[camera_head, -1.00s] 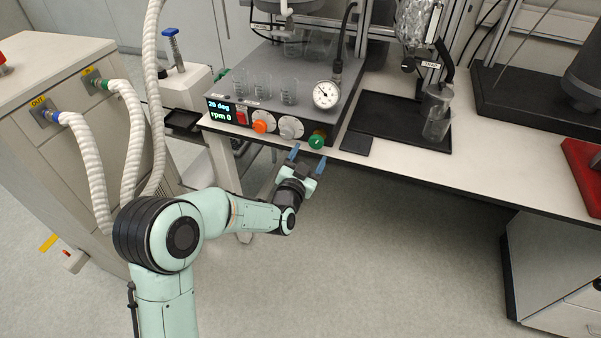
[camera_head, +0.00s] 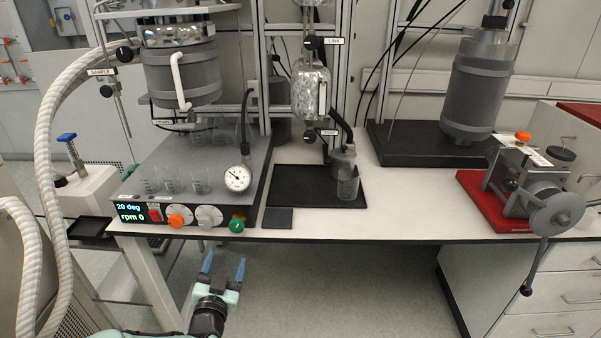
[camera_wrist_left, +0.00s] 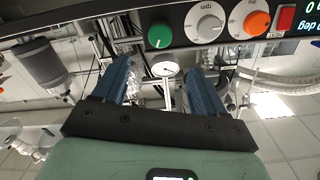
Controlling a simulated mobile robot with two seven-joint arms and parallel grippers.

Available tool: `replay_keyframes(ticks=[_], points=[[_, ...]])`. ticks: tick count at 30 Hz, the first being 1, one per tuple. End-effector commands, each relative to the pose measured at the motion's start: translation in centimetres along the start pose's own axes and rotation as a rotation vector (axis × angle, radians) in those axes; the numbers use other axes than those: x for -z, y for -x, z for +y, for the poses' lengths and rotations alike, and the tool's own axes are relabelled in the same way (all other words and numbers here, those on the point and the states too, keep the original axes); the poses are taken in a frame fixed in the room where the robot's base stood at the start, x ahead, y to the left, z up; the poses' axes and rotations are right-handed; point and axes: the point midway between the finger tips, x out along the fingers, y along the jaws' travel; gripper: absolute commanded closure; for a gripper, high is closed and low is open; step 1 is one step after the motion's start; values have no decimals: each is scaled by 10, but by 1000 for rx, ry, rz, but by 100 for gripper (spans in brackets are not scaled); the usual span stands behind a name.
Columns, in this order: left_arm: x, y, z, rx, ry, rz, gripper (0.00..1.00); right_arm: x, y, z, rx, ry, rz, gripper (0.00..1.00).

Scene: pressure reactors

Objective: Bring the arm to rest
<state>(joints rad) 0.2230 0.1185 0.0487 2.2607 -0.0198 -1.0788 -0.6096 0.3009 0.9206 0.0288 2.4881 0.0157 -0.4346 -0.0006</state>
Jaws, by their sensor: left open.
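My left gripper (camera_head: 223,272) is in the lower middle of the head view, in front of and below the bench's front edge. Its two blue fingers are apart, with nothing between them. In the left wrist view the open fingers (camera_wrist_left: 163,85) point toward the control panel, whose green knob (camera_wrist_left: 159,36) is close by in the picture. The same green knob (camera_head: 237,225) shows in the head view just above the fingers, apart from them. Most of my left arm is out of the head view. My right gripper is not in view.
The bench (camera_head: 400,215) carries the control unit (camera_head: 215,180) with glass beakers, a pressure gauge (camera_head: 237,178), a black tray (camera_head: 300,190) and a red-based device (camera_head: 485,203). A white hose (camera_head: 45,190) hangs at the left. Drawers (camera_head: 560,285) stand at the lower right.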

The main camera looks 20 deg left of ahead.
Motion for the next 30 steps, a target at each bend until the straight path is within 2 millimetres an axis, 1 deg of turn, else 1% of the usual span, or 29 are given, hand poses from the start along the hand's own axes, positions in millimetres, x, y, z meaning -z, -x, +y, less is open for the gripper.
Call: replay_keyframes(ticks=[2,5,8,9,10,11,12,14,15,17,18,20,21,23,24,26,27,29,30], points=[[-5,0,3,-7,4,-11,28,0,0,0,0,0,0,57],[-29,2,16,-42,31,-74,28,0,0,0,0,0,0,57],[-78,12,44,-109,85,-204,28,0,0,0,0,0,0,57],[-102,19,58,-141,114,-273,28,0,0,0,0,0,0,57],[-121,26,69,-166,138,-329,28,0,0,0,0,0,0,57],[-140,34,81,-190,162,-387,28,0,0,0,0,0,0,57],[-165,47,95,-220,194,-465,28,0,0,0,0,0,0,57],[-200,70,116,-260,243,-584,28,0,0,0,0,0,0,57],[-222,87,130,-285,275,-666,28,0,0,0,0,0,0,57],[-253,116,149,-319,321,-791,28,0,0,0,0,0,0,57],[-272,138,161,-338,351,-877,28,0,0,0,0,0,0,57],[-297,172,178,-362,396,-1007,28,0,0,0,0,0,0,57],[-312,197,188,-376,424,-1096,28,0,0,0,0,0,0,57],[-332,237,202,-392,464,-1232,28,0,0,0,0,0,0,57],[-342,264,211,-399,489,-1326,28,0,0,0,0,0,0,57],[-355,308,221,-404,525,-1470,28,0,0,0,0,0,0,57],[-360,338,228,-405,545,-1568,28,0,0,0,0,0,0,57],[-364,382,234,-401,571,-1714,28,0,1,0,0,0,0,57],[-336,369,223,-399,568,-1679,28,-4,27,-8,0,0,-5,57]])
